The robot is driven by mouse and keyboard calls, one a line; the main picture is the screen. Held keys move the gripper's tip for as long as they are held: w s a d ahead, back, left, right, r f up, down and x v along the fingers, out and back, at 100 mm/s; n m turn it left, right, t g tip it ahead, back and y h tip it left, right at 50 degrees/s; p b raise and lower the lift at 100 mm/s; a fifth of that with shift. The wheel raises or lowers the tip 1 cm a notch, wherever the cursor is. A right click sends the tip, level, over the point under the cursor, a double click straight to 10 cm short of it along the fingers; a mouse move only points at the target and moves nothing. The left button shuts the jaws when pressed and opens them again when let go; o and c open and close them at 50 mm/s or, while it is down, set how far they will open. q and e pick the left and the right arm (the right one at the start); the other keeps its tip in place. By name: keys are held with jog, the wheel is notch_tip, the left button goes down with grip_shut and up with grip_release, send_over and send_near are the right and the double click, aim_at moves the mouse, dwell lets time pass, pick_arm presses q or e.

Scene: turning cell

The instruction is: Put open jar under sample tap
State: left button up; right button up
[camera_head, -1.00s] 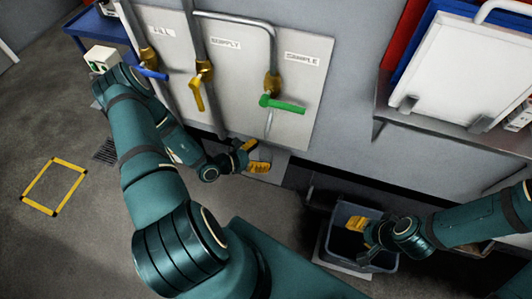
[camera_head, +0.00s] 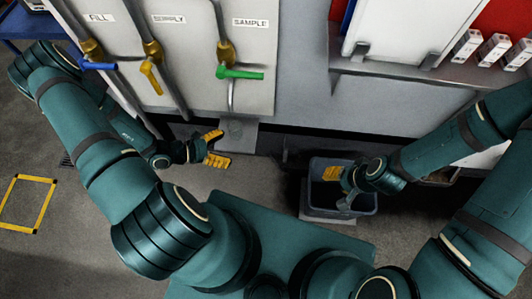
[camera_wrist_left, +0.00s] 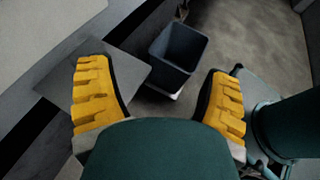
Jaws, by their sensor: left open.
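The sample tap (camera_head: 226,71) has a green handle and a thin spout pointing down, under the SAMPLE label. Below it a grey plate (camera_head: 245,140) juts from the wall; a faint round shape shows on it in the head view, but I cannot tell what it is. My left gripper (camera_head: 214,147) is open beside the plate's left edge, with nothing seen between its yellow fingers. The wrist view shows the plate bare (camera_wrist_left: 125,75) beyond the open fingers (camera_wrist_left: 160,100). No jar can be made out. My right gripper (camera_head: 337,187) is over the grey bin; its opening is unclear.
The grey bin (camera_head: 368,202) stands on the floor right of the plate. Blue-handled (camera_head: 98,66) and yellow-handled (camera_head: 151,76) valves are left of the sample tap. A shelf (camera_head: 410,70) with a white board and small boxes is at upper right. A yellow square marks floor at left.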

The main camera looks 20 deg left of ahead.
pick_arm(q)
jog(key=s+d+m+g+y, duration=0.4)
jog(key=s+d+m+g, duration=0.2)
jog(key=d+m+g, duration=0.7)
jog(key=w+d+r+m+t+y, duration=0.2)
jog(key=w+m+t, duration=0.4)
jog(key=m, duration=0.5)
jog(key=shift+w+d+r+y, duration=0.15)
jog(key=shift+d+r+y, duration=0.25)
jog(key=shift+d+r, duration=0.25)
